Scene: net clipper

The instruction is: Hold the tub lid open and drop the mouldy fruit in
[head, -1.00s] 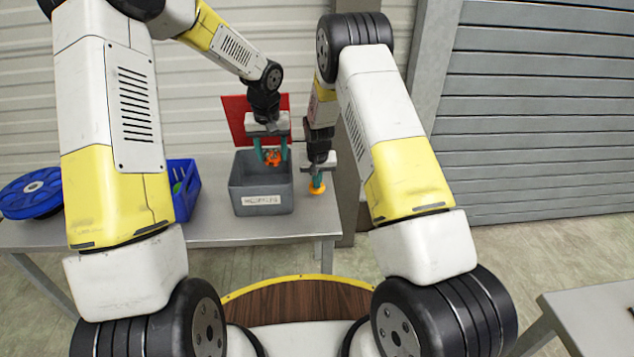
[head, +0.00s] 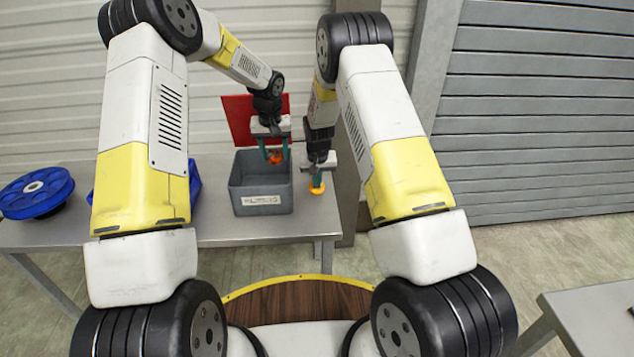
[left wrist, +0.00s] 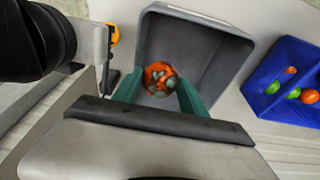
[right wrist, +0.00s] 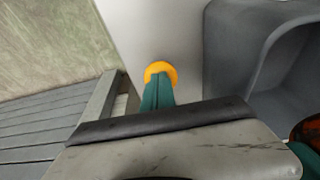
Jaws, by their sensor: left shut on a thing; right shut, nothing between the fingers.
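The grey tub (head: 248,203), with a white label on its front, stands on the table. Its red lid (head: 238,118) stands open, upright at the back. My left gripper (head: 276,156) is shut on the mouldy fruit (left wrist: 160,78), an orange-red round piece with grey-green patches, and holds it over the tub's opening. My right gripper (head: 317,181) is shut and empty, pointing down just right of the tub. Its fingertips are at a round orange-yellow button (right wrist: 160,70) on the table side; I cannot tell how far it is pressed.
A blue crate (left wrist: 283,75) with several red, green and orange fruits stands beside the tub; my left arm hides most of it in the head view. A blue round reel (head: 37,192) lies at the table's left end. Another table (head: 595,322) is at lower right.

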